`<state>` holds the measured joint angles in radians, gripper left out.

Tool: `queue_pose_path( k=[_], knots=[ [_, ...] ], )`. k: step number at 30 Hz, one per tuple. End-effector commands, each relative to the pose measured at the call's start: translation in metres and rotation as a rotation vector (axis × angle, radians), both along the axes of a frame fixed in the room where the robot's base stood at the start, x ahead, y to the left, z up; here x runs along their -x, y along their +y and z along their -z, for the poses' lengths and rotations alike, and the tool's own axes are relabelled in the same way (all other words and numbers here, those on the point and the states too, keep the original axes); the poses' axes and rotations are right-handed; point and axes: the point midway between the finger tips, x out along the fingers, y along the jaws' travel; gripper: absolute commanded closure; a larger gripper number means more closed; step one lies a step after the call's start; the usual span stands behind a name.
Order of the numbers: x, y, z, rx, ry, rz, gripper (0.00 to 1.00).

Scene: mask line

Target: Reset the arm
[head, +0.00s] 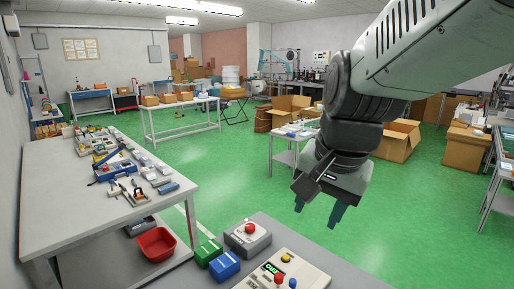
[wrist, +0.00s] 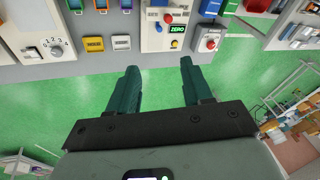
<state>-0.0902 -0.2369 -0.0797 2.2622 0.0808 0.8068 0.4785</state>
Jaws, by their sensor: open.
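My gripper (head: 318,214) hangs open and empty at the end of my arm, over the green floor just beyond the near bench. In the wrist view its two dark green fingers (wrist: 160,68) are apart with nothing between them. A beige panel (head: 311,272) lies on the near bench, with red, blue and yellow knobs and a small green display (head: 272,268). In the wrist view the display (wrist: 177,29) reads ZERO. Beside the panel is a grey box (head: 262,246) with a red button (head: 250,228); this button also shows in the wrist view (wrist: 211,44).
A small table (head: 285,157) and cardboard boxes (head: 395,142) stand behind my gripper.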

Motion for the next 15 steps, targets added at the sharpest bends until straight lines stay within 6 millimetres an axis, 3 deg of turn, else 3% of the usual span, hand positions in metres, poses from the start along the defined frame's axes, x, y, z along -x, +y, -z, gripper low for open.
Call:
queue_pose_path(
  k=[1, 6, 10, 15],
  knots=[
    [0.020, -0.001, -0.012, 0.030, -0.042, -0.073, 0.50],
    [0.076, -0.006, -0.030, 0.155, -0.138, -0.304, 0.50],
    [0.104, -0.009, -0.032, 0.234, -0.180, -0.423, 0.50],
    [0.119, -0.010, -0.032, 0.284, -0.202, -0.489, 0.50]
  ],
)
